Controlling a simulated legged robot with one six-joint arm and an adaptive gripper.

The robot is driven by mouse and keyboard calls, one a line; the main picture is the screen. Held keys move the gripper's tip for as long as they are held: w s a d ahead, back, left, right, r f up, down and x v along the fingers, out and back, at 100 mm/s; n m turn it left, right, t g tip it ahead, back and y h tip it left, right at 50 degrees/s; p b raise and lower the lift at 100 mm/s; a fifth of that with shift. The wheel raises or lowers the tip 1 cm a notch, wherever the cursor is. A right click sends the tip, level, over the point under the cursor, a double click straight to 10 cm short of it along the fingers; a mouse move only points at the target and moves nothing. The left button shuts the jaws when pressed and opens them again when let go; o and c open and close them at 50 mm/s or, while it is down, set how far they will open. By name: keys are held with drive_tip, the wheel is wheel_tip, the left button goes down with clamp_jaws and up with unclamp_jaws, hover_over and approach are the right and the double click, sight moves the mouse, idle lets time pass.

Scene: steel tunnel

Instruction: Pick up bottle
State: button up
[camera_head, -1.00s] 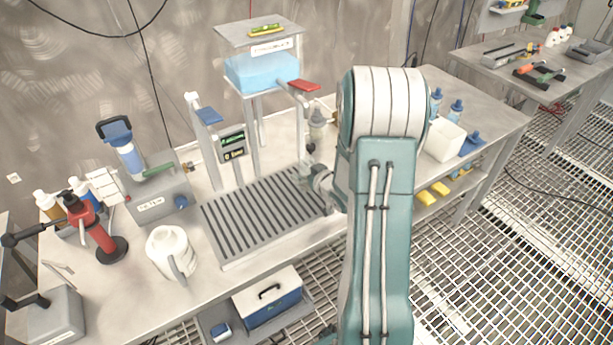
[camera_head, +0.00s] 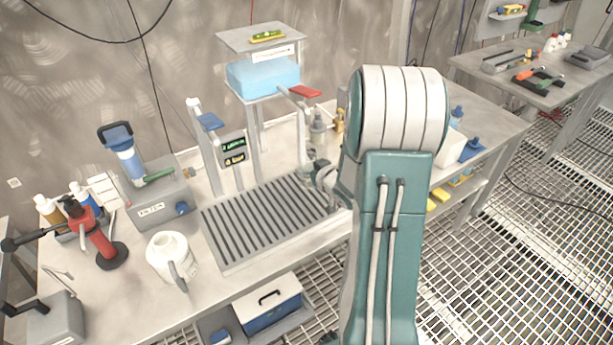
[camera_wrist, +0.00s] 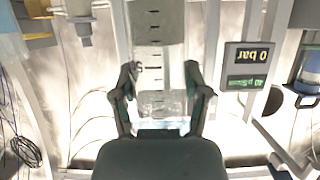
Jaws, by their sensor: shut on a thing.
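A clear, see-through bottle with black graduation marks (camera_wrist: 154,58) shows between my fingers in the wrist view. My gripper (camera_wrist: 160,80) is shut on it, one finger on each side. In the head view my gripper (camera_head: 318,172) is at the right end of the slotted drain grate, partly hidden behind my arm. The held bottle is hard to make out there.
A stand with a blue tank (camera_head: 262,76) and red lever (camera_head: 305,90) rises behind the grate (camera_head: 270,215). A display post (camera_head: 234,150) stands left of it. A white jug (camera_head: 171,257) and red tool (camera_head: 100,240) are at left.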

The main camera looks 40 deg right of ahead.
drive_tip(key=s+d+r, duration=0.3)
drive_tip(key=s+r, duration=0.6)
drive_tip(key=s, duration=0.4)
drive_tip(key=shift+d, duration=0.2)
drive_tip(key=shift+w, duration=0.1)
idle(0.3)
